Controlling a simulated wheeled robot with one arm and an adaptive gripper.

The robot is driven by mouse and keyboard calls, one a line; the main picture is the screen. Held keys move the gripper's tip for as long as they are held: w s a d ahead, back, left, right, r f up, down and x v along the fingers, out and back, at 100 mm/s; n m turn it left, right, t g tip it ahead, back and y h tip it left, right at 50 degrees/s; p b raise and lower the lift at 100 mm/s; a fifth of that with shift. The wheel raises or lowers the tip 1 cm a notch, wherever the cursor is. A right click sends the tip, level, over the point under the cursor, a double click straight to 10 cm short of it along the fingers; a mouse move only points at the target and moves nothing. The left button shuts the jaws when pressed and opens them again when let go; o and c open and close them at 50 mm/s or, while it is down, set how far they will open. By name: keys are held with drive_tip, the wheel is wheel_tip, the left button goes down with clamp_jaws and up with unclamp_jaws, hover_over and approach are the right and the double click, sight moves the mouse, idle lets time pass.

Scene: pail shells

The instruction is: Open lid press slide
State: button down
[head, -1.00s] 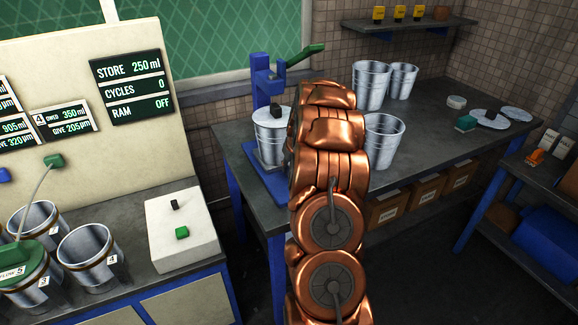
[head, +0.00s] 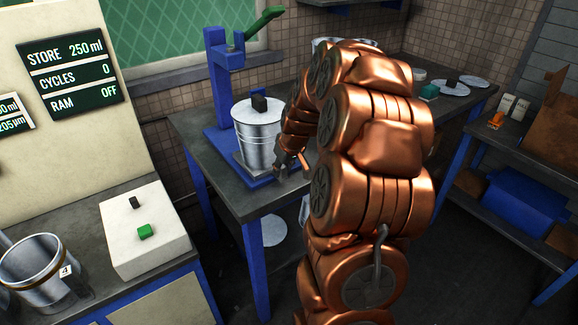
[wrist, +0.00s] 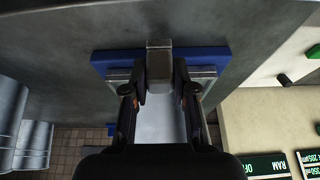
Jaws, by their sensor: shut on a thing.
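The lid press (head: 221,80) has a blue upright and base, with a green lever (head: 257,28) raised at its top. A silver pail (head: 257,148) with a flat lid and dark knob (head: 260,103) stands upright on the press's grey slide (head: 243,174), low over the blue base. My gripper (head: 282,165) is at the slide's front right edge. In the wrist view my gripper (wrist: 160,82) is shut on the grey slide handle (wrist: 159,62), a short block between the fingertips. The pail's lower wall shows partly between the fingers.
The bench (head: 200,130) carries more pails, partly hidden behind my arm, and loose lids (head: 474,82) at the far right. A white box with a green button (head: 145,231) stands on the left counter. The floor lies between counter and bench.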

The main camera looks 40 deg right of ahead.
drive_tip(key=shift+s, duration=0.5)
drive_tip(key=c, duration=0.9)
unclamp_jaws()
drive_tip(key=shift+r, duration=0.1)
drive_tip(key=v, duration=1.1)
drive_tip(key=shift+s+r, duration=0.25)
drive_tip(key=shift+r, duration=0.1)
